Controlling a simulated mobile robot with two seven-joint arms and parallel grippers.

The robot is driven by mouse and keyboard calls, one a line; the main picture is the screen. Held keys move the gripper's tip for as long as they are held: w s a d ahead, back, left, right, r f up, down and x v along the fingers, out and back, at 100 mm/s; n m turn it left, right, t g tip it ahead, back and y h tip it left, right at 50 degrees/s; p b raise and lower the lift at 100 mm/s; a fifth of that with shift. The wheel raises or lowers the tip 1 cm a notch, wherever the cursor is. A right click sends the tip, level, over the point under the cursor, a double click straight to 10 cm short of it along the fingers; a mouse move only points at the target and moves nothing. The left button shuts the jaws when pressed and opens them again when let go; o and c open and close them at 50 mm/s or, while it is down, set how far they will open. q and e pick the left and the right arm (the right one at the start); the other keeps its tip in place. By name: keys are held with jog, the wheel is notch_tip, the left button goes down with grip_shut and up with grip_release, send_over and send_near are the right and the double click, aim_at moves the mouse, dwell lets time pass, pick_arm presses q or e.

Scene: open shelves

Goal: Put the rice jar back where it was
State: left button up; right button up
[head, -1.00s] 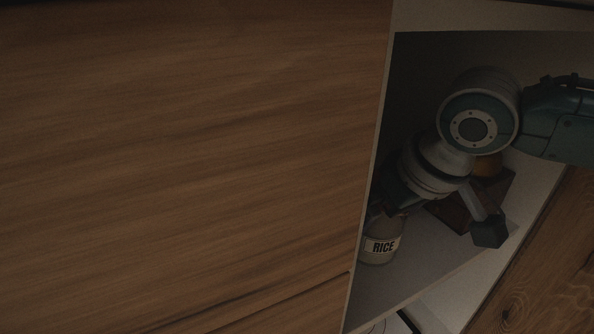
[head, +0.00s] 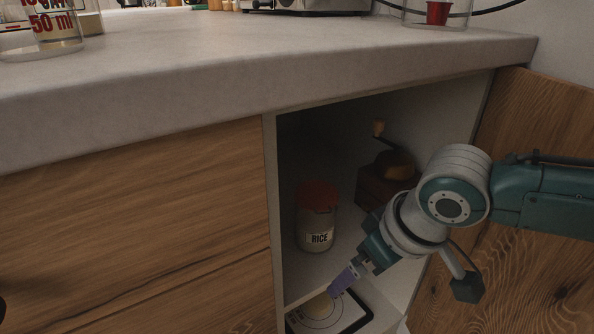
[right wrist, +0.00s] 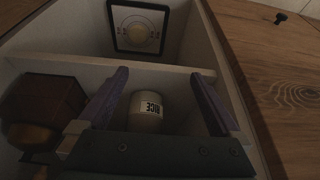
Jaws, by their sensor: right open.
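The rice jar (head: 316,220) is a clear jar with a red lid and a RICE label. It stands upright on the upper shelf (head: 345,262) inside the open cabinet, near the left wall. My right gripper (head: 343,281) is open and empty, in front of and below the jar, apart from it in the head view. In the right wrist view the jar (right wrist: 147,108) shows between and beyond the two spread purple fingers of the right gripper (right wrist: 158,76); its lid end is partly hidden by the gripper body. My left gripper is not in view.
A wooden grinder (head: 384,180) stands on the same shelf, right of the jar. A dark-framed flat item (head: 325,312) lies on the level below. The open wooden door (head: 540,120) is at the right, and the countertop (head: 250,60) overhangs the cabinet.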

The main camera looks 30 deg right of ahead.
jog(key=s+a+n+y, duration=0.1)
jog(key=s+a+n, duration=0.1)
jog(key=s+a, duration=0.55)
jog(key=s+d+r+m+h, duration=0.1)
jog(key=s+r, duration=0.6)
jog(key=s, duration=0.3)
jog(key=shift+s+d+r+g, duration=0.15)
jog(key=shift+d+r+g, duration=0.15)
jog(key=shift+g, duration=0.1)
